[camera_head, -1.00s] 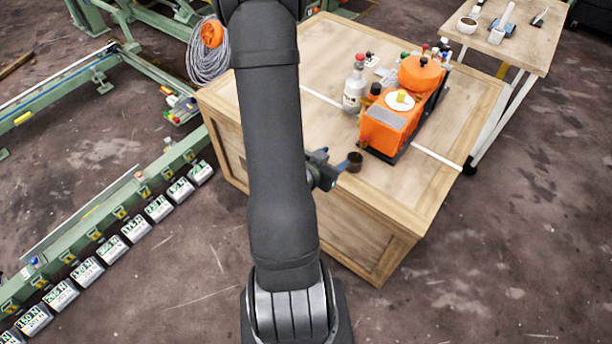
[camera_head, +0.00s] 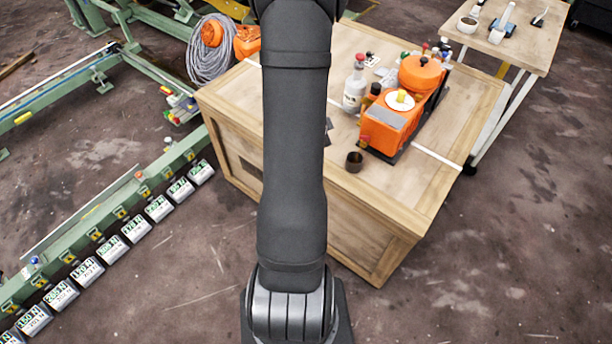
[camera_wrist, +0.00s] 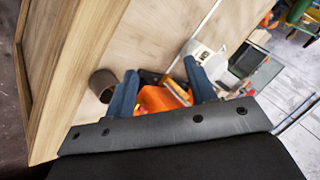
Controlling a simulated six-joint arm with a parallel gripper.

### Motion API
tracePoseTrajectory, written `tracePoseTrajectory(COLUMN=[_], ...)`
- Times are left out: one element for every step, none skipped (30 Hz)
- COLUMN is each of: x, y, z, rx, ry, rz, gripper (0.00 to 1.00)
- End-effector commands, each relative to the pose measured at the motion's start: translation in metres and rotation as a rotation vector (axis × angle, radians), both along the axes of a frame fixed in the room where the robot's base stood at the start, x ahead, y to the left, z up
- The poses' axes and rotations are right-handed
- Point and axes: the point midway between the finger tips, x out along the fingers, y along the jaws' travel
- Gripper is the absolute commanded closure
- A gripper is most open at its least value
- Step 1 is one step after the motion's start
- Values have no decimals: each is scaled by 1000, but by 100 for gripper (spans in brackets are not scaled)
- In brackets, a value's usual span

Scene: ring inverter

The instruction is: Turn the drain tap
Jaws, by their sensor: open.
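An orange machine (camera_head: 392,128) with a round orange top and a white disc with a yellow knob stands on the wooden crate. A small red part (camera_head: 364,141), possibly the drain tap, sits at its near end. A dark brown cup (camera_head: 354,162) stands on the crate just in front of that end. In the wrist view my gripper (camera_wrist: 160,69) is open, with two blue-grey fingers apart. The orange body (camera_wrist: 158,99) shows between them and the cup (camera_wrist: 103,83) lies left of the left finger. I cannot make out the tap there. In the head view my arm hides the gripper.
The wooden crate (camera_head: 400,198) has free top near its front edge. A clear bottle (camera_head: 354,86) and a dark bottle stand left of the machine. Several small items are behind it. A side table (camera_head: 522,52) stands at the back right. A coiled cable (camera_head: 208,62) lies at left.

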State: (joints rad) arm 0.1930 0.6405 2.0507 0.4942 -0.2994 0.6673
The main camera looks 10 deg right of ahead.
Motion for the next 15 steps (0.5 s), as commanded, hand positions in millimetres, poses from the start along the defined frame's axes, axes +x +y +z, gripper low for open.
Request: tracePoseTrajectory(x=[6,8,12,14,16,19,21,24,26,28,30,32,33,35,36], y=[-2,-3,-4,-4,-5,-7,-7,-8,-10,-12,-13,-15,-16,-18,-20], z=[2,3,4,5,6,8,9,11,12,14,16,18,20,22,24], rx=[31,51,78,97,115,140,160,177,200,218,234,254,271,286,306], ry=[2,5,10,14,20,26,32,37,45,51,56,67,72,81,90], rz=[-13,-21,-31,-40,-48,-59,-68,-76,-88,-98,-108,-121,-131,-141,-156], gripper=[49,49,49,49,49,49,49,49,49,49,49,49,49,49,49])
